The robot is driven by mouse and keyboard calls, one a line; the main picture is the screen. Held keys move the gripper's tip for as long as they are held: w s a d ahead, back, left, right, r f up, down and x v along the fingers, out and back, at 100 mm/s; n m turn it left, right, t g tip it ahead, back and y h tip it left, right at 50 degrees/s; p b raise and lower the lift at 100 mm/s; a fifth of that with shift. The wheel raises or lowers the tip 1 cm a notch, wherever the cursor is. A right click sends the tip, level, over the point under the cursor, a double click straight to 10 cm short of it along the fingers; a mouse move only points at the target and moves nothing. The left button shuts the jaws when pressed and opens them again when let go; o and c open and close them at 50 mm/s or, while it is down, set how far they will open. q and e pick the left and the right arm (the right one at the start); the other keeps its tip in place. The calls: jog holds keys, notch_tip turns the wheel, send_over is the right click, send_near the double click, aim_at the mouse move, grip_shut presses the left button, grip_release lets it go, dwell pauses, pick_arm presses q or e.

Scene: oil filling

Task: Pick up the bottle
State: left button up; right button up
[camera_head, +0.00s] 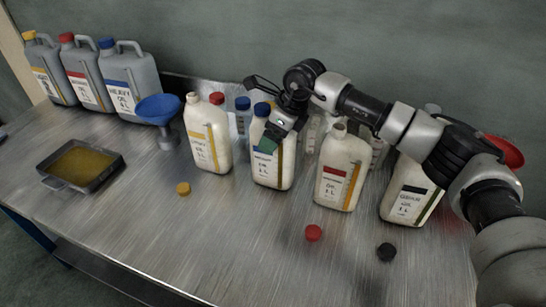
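Several white oil bottles stand upright on the metal table. The one with the blue label (265,170) has a blue cap at its top. To its left is a yellow-label bottle (207,140). To its right are a red-label bottle (335,185) and a dark-label bottle (405,200). My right gripper (267,118) is at the upper part of the blue-label bottle and partly covers it. Whether its fingers touch the bottle, and how far apart they are, I cannot tell. My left gripper is not in view.
Grey jugs (130,80) stand at the back left, with a blue funnel (158,108) nearby. A tray of yellow liquid (50,181) lies at the left. Loose yellow (183,188), red (313,232) and black (386,252) caps lie in front. More bottles stand behind.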

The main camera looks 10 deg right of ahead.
jog(key=c, duration=1.8)
jog(key=shift+w+r, duration=0.1)
jog(key=shift+r, duration=0.05)
